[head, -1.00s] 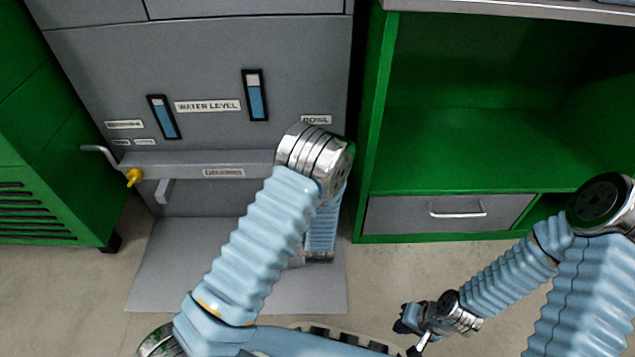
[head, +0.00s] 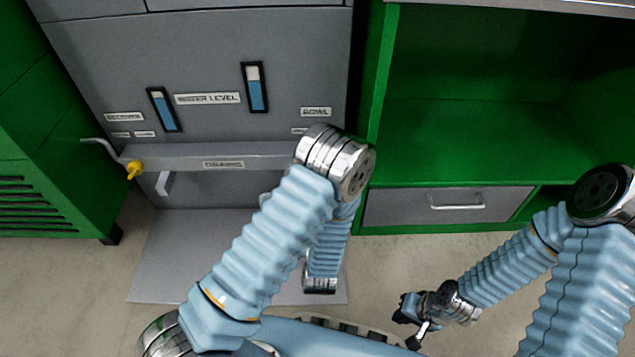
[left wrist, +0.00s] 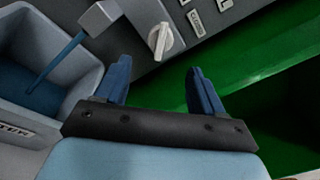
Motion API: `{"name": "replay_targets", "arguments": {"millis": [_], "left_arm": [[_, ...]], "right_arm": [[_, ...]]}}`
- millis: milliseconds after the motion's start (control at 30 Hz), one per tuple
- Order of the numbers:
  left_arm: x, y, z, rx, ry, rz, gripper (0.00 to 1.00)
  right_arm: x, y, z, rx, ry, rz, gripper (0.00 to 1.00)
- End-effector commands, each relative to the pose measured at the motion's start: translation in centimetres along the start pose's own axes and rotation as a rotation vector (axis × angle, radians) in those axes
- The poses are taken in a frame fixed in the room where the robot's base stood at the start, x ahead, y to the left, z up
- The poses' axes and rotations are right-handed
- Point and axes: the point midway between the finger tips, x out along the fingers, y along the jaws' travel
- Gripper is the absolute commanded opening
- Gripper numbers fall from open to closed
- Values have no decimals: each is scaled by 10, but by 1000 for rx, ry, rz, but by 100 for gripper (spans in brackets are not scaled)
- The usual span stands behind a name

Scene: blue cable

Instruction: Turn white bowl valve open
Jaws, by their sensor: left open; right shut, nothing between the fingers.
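In the left wrist view, a white rotary knob (left wrist: 160,40), apparently the bowl valve, sits on the grey panel. My left gripper (left wrist: 162,82) is open, with its blue fingers apart and nothing between them. In the head view my left arm hides the knob and the left gripper; the BOWL label (head: 316,112) shows above the arm. My right gripper (head: 410,326) is shut and empty, low over the floor, away from the panel.
A grey basin (left wrist: 75,95) with a spout (left wrist: 99,17) and blue stream is left of the fingers. A white drain handle (head: 163,184) and yellow valve (head: 134,169) are at the panel's left.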

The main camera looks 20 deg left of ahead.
Motion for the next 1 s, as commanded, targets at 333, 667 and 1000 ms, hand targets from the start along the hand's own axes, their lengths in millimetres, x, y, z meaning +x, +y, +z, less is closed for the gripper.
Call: {"name": "replay_targets", "arguments": {"millis": [333,667,1000], "left_arm": [[-45,0,0,-1,2,0,69],[-46,0,0,-1,0,0,69],[-45,20,15,44,-39,132,69]], "right_arm": [[0,0,0,0,0,0,0],[0,0,0,0,0,0,0],[-8,-3,-4,-5,9,2,0]]}}
